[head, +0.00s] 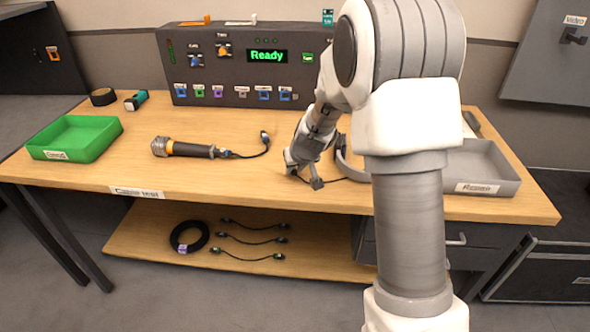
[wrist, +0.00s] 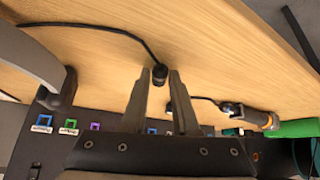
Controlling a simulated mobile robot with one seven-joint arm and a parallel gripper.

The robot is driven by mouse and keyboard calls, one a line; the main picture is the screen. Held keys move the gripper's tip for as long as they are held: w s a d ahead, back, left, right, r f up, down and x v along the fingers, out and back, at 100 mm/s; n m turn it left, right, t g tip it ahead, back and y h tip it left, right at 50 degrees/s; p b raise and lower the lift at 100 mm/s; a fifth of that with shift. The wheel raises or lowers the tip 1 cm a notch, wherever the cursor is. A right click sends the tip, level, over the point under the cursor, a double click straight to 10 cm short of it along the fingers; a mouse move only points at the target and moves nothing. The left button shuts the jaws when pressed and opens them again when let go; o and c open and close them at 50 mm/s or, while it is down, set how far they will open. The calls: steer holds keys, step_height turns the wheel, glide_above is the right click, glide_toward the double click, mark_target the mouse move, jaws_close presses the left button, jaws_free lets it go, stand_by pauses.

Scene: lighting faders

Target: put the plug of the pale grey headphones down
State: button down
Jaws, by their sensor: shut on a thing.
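My gripper (wrist: 162,76) is shut on the small black plug (wrist: 160,73) of the headphones, which sits between the fingertips in the wrist view. A thin black cable (wrist: 110,28) runs from the plug to the left. The pale grey headphones (wrist: 25,55) show in part as a curved band at the left. In the head view my gripper (head: 305,180) is low over the front middle of the wooden table (head: 255,193). The headphones (head: 343,160) lie just right of it, mostly hidden by my arm. Whether the plug touches the wood is unclear.
A microphone (head: 183,149) with a short cable lies left of my gripper. A green tray (head: 75,137) stands at the left, a grey tray (head: 485,170) at the right. A dark console (head: 240,62) reading "Ready" stands at the back. Bare wood lies around the gripper.

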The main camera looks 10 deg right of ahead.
steer(key=shift+f+b, duration=0.35)
steer(key=shift+b, duration=0.05)
steer(key=c, duration=0.7)
jaws_free()
steer(key=shift+r, duration=0.15)
steer(key=shift+r+p, duration=0.3)
steer(key=shift+p, duration=0.15)
steer(key=s+a+f+p+v, duration=0.1)
steer(key=s+v, duration=0.1)
steer(key=v, duration=1.1)
steer(key=s+a+f+p+v, duration=0.2)
steer(key=s+v, duration=0.1)
steer(key=v, duration=1)
steer(key=shift+m+g+h, duration=0.3)
steer(key=shift+m+g, duration=0.1)
steer(key=shift+g, duration=0.2)
steer(key=s, duration=0.5)
steer(key=s+d+r, duration=0.1)
steer(key=s, duration=0.4)
steer(key=s+r, duration=0.1)
steer(key=s, duration=0.4)
steer(key=shift+s+d+r, duration=0.1)
steer(key=shift+d+r, duration=0.05)
steer(key=shift+r, duration=0.05)
